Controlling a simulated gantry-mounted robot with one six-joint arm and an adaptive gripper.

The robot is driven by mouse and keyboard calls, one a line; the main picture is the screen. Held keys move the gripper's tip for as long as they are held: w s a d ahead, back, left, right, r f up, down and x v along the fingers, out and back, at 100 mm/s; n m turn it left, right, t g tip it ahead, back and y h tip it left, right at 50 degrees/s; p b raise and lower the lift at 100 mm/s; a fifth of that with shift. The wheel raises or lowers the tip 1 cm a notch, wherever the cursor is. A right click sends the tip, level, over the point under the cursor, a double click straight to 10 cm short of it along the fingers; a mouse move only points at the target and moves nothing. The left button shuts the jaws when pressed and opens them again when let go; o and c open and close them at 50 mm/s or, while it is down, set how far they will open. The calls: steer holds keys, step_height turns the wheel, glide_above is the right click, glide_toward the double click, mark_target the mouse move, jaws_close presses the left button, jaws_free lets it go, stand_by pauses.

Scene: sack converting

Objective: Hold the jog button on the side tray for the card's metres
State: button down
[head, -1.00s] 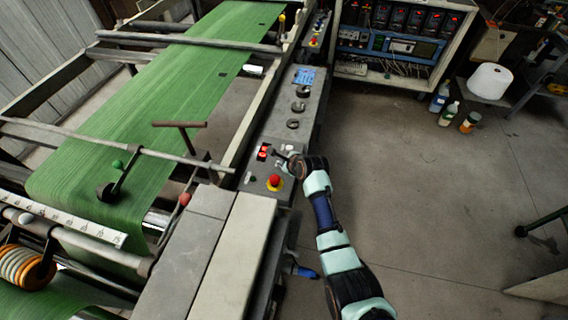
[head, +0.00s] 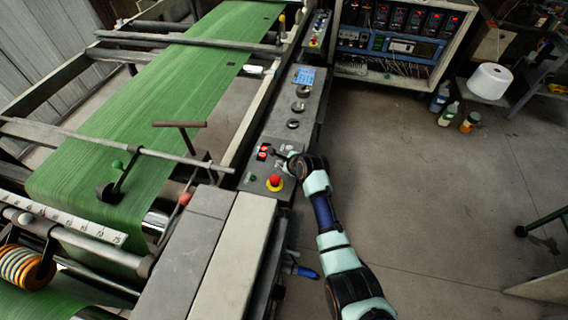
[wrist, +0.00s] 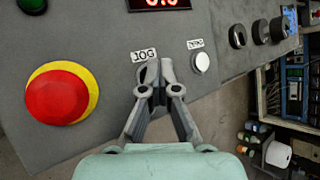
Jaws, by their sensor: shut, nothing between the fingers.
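The side tray (head: 254,187) is a grey panel beside the machine. In the wrist view its JOG label (wrist: 145,55) shows just above my gripper (wrist: 160,88). My gripper is shut and empty, its tips down at the panel below that label. The jog button itself is hidden behind the fingertips, so I cannot see how far it is pressed. A red-lit display (head: 263,152) sits on the tray; in the wrist view its digits are partly cut off at the top edge. A blue card (head: 304,76) lies farther up the panel; its writing is too small to read.
A red stop button on a yellow base (wrist: 58,95) is left of my gripper, and a white labelled button (wrist: 201,62) is close to its right. A green button (wrist: 32,5) and several dark knobs (wrist: 261,31) are nearby. Green woven web (head: 150,110) runs along the machine.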

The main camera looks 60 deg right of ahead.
steer(key=shift+r, duration=0.1)
steer(key=shift+r+p, duration=0.75)
steer(key=shift+p, duration=0.3)
step_height(320, 180, up, 5)
steer(key=p, duration=0.5)
steer(key=shift+r, duration=0.1)
stand_by(0.8)
